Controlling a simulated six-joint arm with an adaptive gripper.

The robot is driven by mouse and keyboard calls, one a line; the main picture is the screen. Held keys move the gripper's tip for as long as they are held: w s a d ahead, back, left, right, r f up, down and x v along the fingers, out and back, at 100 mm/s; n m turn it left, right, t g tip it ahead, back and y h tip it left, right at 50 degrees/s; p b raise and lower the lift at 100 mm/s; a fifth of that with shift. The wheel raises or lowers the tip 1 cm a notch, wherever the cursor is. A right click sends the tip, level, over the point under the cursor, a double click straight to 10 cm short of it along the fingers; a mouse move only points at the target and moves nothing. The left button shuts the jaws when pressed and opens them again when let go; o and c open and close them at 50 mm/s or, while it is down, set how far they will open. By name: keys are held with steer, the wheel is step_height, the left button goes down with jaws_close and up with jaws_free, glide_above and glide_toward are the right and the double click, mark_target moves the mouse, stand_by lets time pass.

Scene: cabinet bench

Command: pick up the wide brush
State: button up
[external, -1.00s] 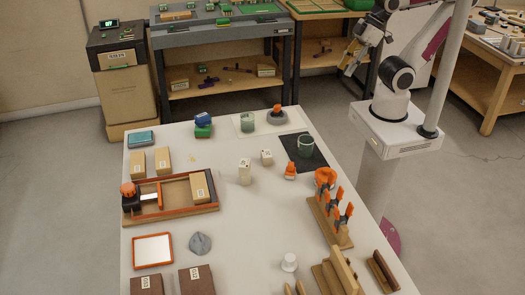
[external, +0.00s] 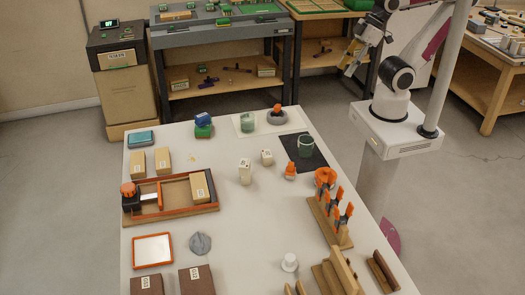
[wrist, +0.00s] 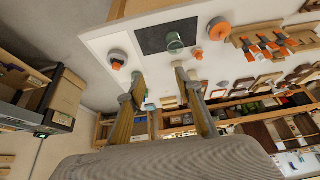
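I cannot pick out the wide brush for certain in either view. Long brown and wooden pieces stand in a slotted wooden holder (external: 335,277) at the front right of the white table (external: 255,215), and a dark brown bar (external: 382,270) lies beside it; whether either is a brush I cannot tell. My gripper (external: 350,62) is raised beyond the table's far right corner, apart from everything on the table. In the wrist view my gripper (wrist: 160,84) has its two fingers spread with nothing held between them.
A rack of orange-grey clamps (external: 330,220) stands along the right edge. A green cup (external: 305,146) stands on a black mat (external: 298,164). The middle front is mostly clear.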

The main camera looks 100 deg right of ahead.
steer(key=w+d+f+n+t+h, duration=0.15)
steer(key=w+d, duration=0.25)
steer(key=w, duration=0.7)
steer(key=w+d+f+n+t+h, duration=0.1)
steer(key=w+d+f+n+t, duration=0.2)
steer(key=w, duration=0.7)
steer(key=w+a+f+n+y, duration=0.3)
steer(key=w+f+n+y, duration=0.1)
steer(key=w+f, duration=0.4)
steer(key=n+g+y, duration=0.4)
steer(key=y, duration=0.6)
glide_toward(290, 170)
steer(key=shift+w+d+r, duration=0.3)
steer(key=shift+w+d, duration=0.1)
steer(key=shift+d, duration=0.15)
steer(key=shift+s+a+y, duration=0.35)
steer(key=shift+s+a, duration=0.05)
steer(key=shift+s, duration=0.1)
steer(key=shift+a+f, duration=0.1)
steer(key=shift+x, duration=1.2)
